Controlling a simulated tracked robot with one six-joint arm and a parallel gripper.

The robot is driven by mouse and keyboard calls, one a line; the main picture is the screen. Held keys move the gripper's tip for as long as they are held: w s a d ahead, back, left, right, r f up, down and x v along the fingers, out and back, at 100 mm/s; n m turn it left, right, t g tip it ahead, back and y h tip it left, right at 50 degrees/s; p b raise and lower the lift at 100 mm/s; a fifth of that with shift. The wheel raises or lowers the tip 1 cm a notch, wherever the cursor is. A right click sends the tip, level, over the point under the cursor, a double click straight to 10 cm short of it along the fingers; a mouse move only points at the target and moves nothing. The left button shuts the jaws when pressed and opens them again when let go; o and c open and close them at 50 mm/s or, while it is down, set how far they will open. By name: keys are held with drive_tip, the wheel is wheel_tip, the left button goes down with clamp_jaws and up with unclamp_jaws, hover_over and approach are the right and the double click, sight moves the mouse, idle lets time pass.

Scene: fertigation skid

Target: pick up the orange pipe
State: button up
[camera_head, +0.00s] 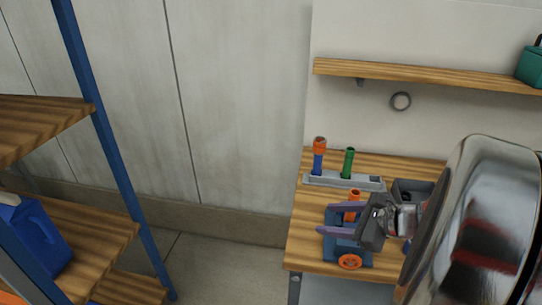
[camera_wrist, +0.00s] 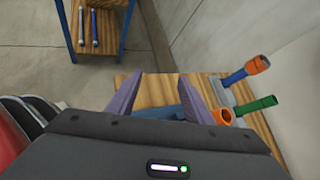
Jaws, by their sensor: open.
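An orange pipe (camera_head: 354,196) with an open top stands upright on the wooden bench, at a blue fixture (camera_head: 345,252) with an orange handwheel (camera_head: 350,261). Its lower part is hidden behind my gripper in the head view. In the wrist view its open orange end (camera_wrist: 221,117) shows just right of the right finger, outside the jaws. My gripper (camera_head: 325,218) is open, its purple fingers over the fixture. In the wrist view the gap between the fingers (camera_wrist: 160,78) holds no pipe; blue fixture parts (camera_wrist: 168,112) show below.
A grey rack (camera_head: 325,181) behind holds a blue pipe with an orange top (camera_head: 319,158) and a green pipe (camera_head: 348,162). A dark grey box (camera_head: 408,187) stands to the right. A shelf (camera_head: 420,75) crosses the wall above. Shelving with a blue jug (camera_head: 38,238) is at left.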

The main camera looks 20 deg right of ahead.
sight(355, 194)
drive_tip(key=s+d+m+t+h, duration=0.3)
drive_tip(key=d+m, duration=0.5)
drive_tip(key=d, duration=0.4)
drive_tip(key=shift+d+f+h, duration=0.15)
drive_tip(key=shift+f+h, duration=0.15)
drive_tip(key=shift+f, duration=0.05)
drive_tip(key=shift+w, duration=0.15)
drive_tip(key=x, duration=0.8)
drive_tip(key=shift+w, duration=0.2)
drive_tip(key=shift+w+f, duration=0.1)
drive_tip(key=shift+f, duration=0.1)
drive_tip(key=shift+x, duration=2.5)
drive_tip(key=shift+f, duration=0.1)
drive_tip(key=shift+c, duration=0.4)
